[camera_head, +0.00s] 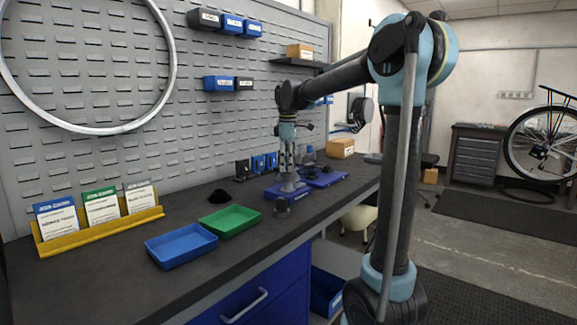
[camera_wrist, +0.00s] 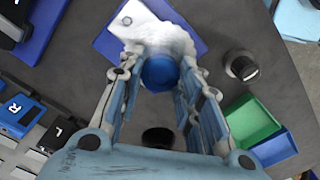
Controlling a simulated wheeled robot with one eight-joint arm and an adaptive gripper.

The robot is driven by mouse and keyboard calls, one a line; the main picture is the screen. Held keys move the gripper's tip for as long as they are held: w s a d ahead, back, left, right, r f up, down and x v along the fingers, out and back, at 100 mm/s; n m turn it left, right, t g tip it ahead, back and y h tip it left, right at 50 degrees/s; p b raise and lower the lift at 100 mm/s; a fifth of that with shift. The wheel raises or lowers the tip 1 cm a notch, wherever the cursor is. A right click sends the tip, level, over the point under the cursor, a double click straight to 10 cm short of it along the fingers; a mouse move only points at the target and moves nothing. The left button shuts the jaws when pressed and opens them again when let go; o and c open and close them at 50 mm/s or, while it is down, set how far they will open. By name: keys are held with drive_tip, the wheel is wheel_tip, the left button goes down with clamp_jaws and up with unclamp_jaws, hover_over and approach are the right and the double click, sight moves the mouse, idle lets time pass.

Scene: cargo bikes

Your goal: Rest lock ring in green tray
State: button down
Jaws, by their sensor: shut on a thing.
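My gripper (camera_head: 289,178) points down over the back of the bench, near a blue mat (camera_head: 272,192). In the wrist view its fingers (camera_wrist: 160,85) are closed on a blue round piece (camera_wrist: 158,72); I cannot tell for certain that this is the lock ring. The green tray (camera_head: 230,221) looks empty and lies to the left of my gripper, beside the blue tray (camera_head: 180,246). The green tray (camera_wrist: 250,120) shows at the lower right of the wrist view.
A dark metal cylinder (camera_head: 281,207) stands between my gripper and the bench's front edge. A low black object (camera_head: 220,196) lies behind the green tray. Small labelled blocks (camera_head: 257,165) stand by the pegboard. A yellow card rack (camera_head: 98,232) stands at the left.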

drive_tip(key=shift+r, duration=0.25)
drive_tip(key=shift+r, duration=1.75)
